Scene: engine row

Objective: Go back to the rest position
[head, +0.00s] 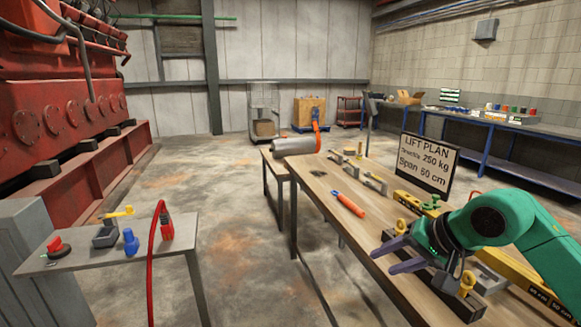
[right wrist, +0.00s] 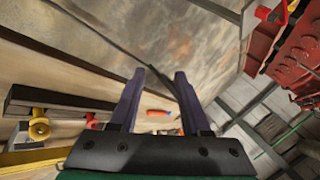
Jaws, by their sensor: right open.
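My right gripper (head: 388,256) comes in from the right on a green arm, over the near right part of the wooden table (head: 325,200). Its two purple-grey fingers are apart, with nothing between them. In the right wrist view the fingers of the right gripper (right wrist: 158,75) also stand apart and empty, with the table edge and floor beyond them. My left gripper is not in view.
Near the right gripper are a yellow beam (head: 525,274) and a dark block with yellow knobs (head: 467,283). A small side table (head: 100,257) stands left; floor between is open.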

